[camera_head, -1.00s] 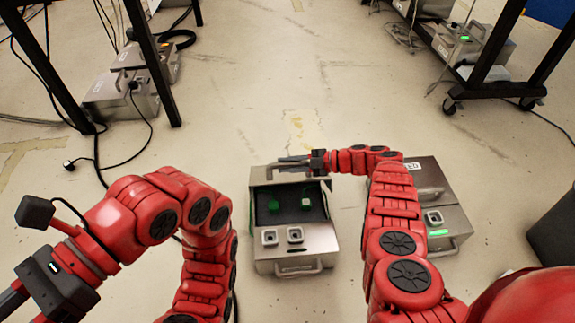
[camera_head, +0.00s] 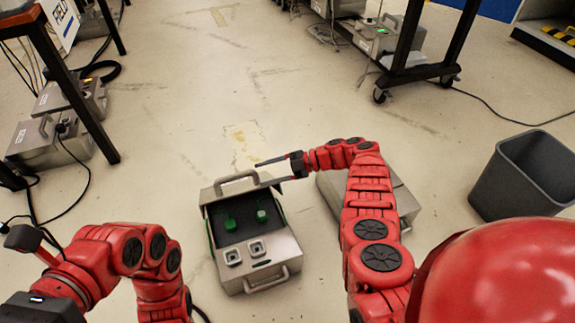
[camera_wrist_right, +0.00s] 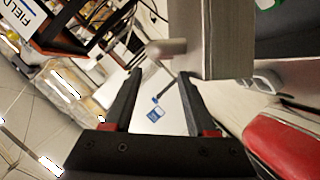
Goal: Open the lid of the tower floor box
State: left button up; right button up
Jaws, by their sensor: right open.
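A grey metal floor box (camera_head: 258,256) stands open on the floor in the middle of the head view. Its lid (camera_head: 222,190) is raised at the back, with a handle on its top edge. Inside are a dark panel and green parts; I cannot read a label on it. My right gripper (camera_head: 261,174) is open and empty by the lid's upper right corner. In the right wrist view the open fingers (camera_wrist_right: 160,73) are beside the grey lid panel (camera_wrist_right: 222,40) and its handle (camera_wrist_right: 167,48).
A second grey box (camera_head: 408,203) stands right of the open one, partly behind my right arm. A dark bin (camera_head: 522,175) stands at right. More boxes (camera_head: 40,145) and cables lie under the left table. A wheeled frame (camera_head: 420,72) stands at the back. Floor behind the open box is clear.

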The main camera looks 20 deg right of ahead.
pick_arm(q)
jog(key=s+a+t, duration=0.1)
jog(key=s+a+f+t, duration=0.1)
jog(key=shift+a+f+m+t+y+b, duration=0.1)
jog(key=shift+f+m+t+y+b, duration=0.1)
jog(key=shift+m+t+y+b, duration=0.15)
pick_arm(e)
jog(key=v, duration=0.7)
jog(key=shift+d, duration=0.15)
pick_arm(q)
jog(key=shift+w, duration=0.1)
pick_arm(e)
jog(key=shift+r, duration=0.1)
